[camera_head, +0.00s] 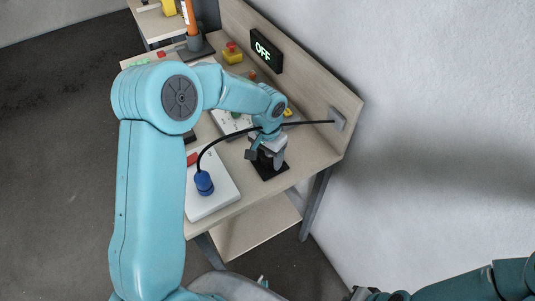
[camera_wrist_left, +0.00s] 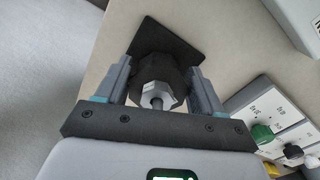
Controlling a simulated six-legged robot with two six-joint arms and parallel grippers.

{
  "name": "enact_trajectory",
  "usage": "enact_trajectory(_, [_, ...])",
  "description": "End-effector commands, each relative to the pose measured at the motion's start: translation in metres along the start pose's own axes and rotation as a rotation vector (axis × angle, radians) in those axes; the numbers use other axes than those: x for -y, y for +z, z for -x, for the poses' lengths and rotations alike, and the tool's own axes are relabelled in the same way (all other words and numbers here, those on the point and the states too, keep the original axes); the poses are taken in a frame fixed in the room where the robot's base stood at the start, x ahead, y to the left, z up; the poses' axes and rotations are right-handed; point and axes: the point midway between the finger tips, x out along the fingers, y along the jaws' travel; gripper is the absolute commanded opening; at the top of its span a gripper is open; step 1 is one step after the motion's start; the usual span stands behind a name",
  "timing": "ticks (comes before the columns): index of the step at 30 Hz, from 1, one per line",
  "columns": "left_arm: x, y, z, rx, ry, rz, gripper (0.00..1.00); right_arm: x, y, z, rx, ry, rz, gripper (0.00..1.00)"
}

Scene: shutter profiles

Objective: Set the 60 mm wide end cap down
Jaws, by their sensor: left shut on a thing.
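My left gripper (camera_head: 268,155) reaches down over the front right part of the bench. In the left wrist view its two fingers (camera_wrist_left: 160,85) are shut on a dark, many-sided piece (camera_wrist_left: 155,68), which I take for the end cap, with a pale grey stub in its middle. A black square plate (camera_wrist_left: 150,32) lies just beyond the piece; it also shows under the gripper in the head view (camera_head: 277,172). I cannot tell whether the piece touches the plate. My right gripper (camera_head: 360,294) is only partly in view at the bottom, and its fingers are unclear.
A white board (camera_head: 212,203) with a blue plug (camera_head: 204,183) lies left of the plate. A black cable (camera_head: 235,133) arcs from the plug past my left wrist to a wall socket (camera_head: 338,118). A lit OFF sign (camera_head: 265,50) and a red-and-yellow stop button (camera_head: 232,53) are at the back.

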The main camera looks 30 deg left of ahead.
Motion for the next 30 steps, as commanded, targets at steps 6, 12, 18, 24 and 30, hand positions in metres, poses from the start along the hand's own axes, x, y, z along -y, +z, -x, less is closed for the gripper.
enact_trajectory(6, [0.000,0.000,-0.004,0.000,0.000,0.000,0.37,-0.002,0.000,-0.004,0.000,0.000,0.000,0.00])
enact_trajectory(12, [0.000,0.000,-0.003,0.000,0.000,0.000,0.93,-0.001,0.000,-0.003,0.000,0.000,0.000,0.00])
enact_trajectory(18, [0.000,0.000,-0.001,0.000,0.000,0.000,0.93,-0.001,0.000,-0.002,0.000,0.000,0.000,0.00])
enact_trajectory(24, [0.001,-0.001,0.021,-0.005,-0.002,0.002,0.93,-0.001,0.000,-0.003,0.000,0.000,0.000,0.00])
enact_trajectory(30, [0.000,-0.001,0.069,-0.005,-0.001,0.001,0.93,-0.003,0.000,-0.008,0.000,0.000,0.000,0.00])
